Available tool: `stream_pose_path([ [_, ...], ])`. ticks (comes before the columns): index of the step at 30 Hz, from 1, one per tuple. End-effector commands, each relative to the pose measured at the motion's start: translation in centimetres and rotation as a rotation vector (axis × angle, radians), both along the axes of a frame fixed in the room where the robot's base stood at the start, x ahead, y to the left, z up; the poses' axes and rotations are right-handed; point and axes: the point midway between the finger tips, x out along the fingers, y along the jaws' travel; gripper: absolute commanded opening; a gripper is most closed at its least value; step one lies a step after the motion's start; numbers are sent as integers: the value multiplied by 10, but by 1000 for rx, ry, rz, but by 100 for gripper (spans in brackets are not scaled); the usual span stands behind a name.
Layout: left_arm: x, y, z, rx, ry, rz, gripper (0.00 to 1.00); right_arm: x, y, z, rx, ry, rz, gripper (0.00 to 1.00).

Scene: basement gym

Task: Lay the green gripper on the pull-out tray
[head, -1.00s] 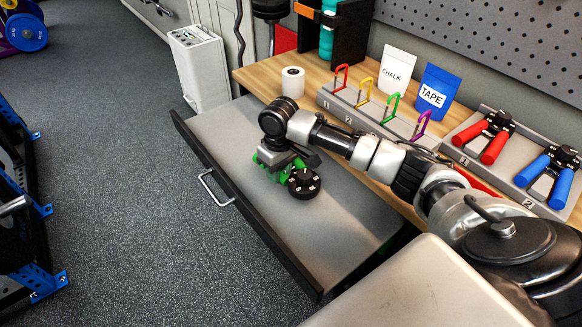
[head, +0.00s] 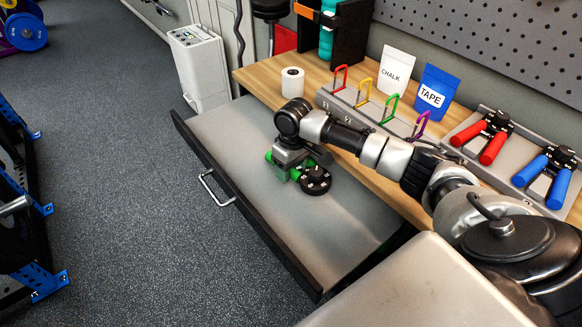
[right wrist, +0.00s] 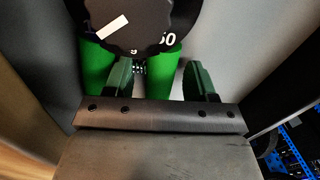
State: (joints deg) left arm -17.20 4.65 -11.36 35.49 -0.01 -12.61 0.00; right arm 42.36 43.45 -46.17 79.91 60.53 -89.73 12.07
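The green gripper is a hand grip with two green handles and a black numbered dial. It shows in the head view (head: 316,181) at the pull-out tray (head: 222,130), over the tray's middle. My right gripper (head: 297,165) points down there with its fingers about one handle. In the right wrist view, the green handles (right wrist: 97,66) and dial lie beyond my fingers (right wrist: 160,82), one finger between the handles and one outside the right handle. I cannot tell whether the green gripper touches the tray. My left gripper is not in view.
A wooden bench (head: 258,78) behind the tray carries a tape roll (head: 292,81), a rack with coloured loops, a chalk pouch (head: 396,70), a tape pouch (head: 436,90) and a holder with red (head: 493,149) and blue grippers. Much of the tray's surface is bare.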

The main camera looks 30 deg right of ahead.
Motion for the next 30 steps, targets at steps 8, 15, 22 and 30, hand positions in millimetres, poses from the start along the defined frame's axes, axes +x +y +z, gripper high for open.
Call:
stream_pose_path([
  [8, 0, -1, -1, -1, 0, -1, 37, 0, 0, 2, -1, -1, 0, 56],
  [15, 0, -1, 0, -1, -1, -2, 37, 2, -2, 36, 0, -4, 0, 56],
  [22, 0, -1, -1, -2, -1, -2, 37, 3, -5, 87, 1, -5, 0, 56],
  [30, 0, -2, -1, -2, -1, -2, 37, 2, -7, 119, 0, -1, 0, 56],
])
